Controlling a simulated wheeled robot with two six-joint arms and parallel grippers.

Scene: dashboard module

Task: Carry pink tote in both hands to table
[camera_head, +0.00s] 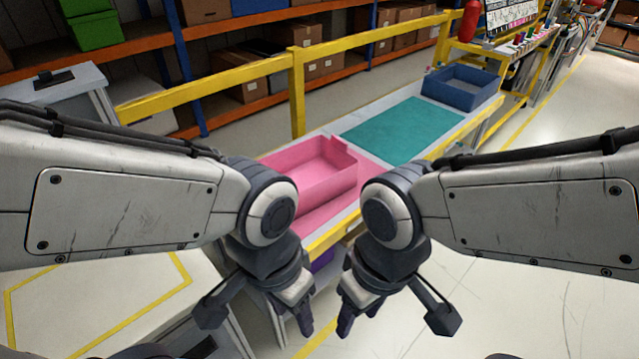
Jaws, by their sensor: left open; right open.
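The pink tote (318,180) is an open, empty box. It stands on a pink mat at the near end of a long white table (375,122) with a yellow edge. My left gripper (258,324) is open and empty, in front of and below the tote. My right gripper (388,322) is open and empty, to the right of the left one. Neither gripper touches the tote.
A teal mat (405,129) lies bare on the middle of the table. A blue bin (461,86) stands at its far end. A yellow rail (297,92) runs behind the table, with shelves of boxes beyond. The floor at the right (530,290) is clear.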

